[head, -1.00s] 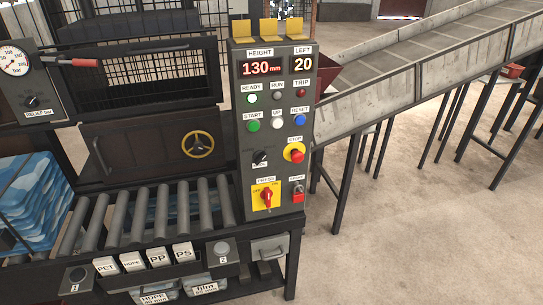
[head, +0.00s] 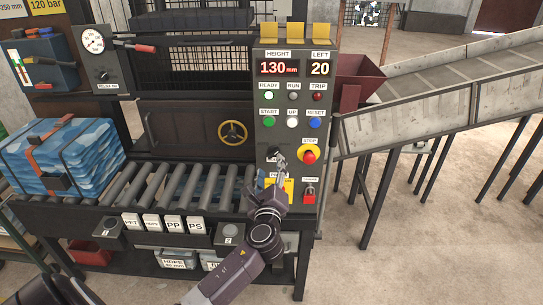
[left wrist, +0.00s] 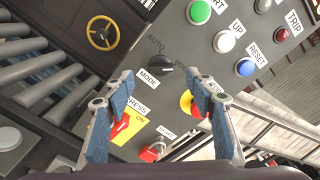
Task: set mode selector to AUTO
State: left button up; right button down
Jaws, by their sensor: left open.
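The mode selector (left wrist: 167,79) is a small black knob on the grey control panel (left wrist: 195,120). The MODE label is beside it and the word AUTO is above left of it in the left wrist view. Which position its pointer marks is not clear. My left gripper (left wrist: 168,80) is open, with its two blue-padded fingers on either side of the knob in that view; contact cannot be told. In the head view my left gripper (head: 280,158) is in front of the panel's lower left and mostly hides the knob. My right gripper is not in view.
The red stop button (head: 309,157) on its yellow ring is close right of the gripper. A red padlock-like item (head: 309,192) and a partly hidden yellow switch plate (head: 289,187) are below. Green START (head: 269,122) and blue RESET (head: 315,123) buttons are above. Rollers (head: 182,185) lie left.

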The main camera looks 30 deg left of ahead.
aim_at(272, 154)
pick_arm(q)
jog(key=p+x, duration=0.1)
jog(key=x, duration=0.5)
jog(key=shift+d, duration=0.15)
jog(key=shift+w+a, duration=0.35)
jog(key=shift+w, duration=0.25)
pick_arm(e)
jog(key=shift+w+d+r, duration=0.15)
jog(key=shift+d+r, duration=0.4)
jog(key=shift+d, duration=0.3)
pick_arm(q)
jog(key=shift+f, duration=0.1)
jog(key=c, duration=1.2)
jog(key=shift+o, duration=0.2)
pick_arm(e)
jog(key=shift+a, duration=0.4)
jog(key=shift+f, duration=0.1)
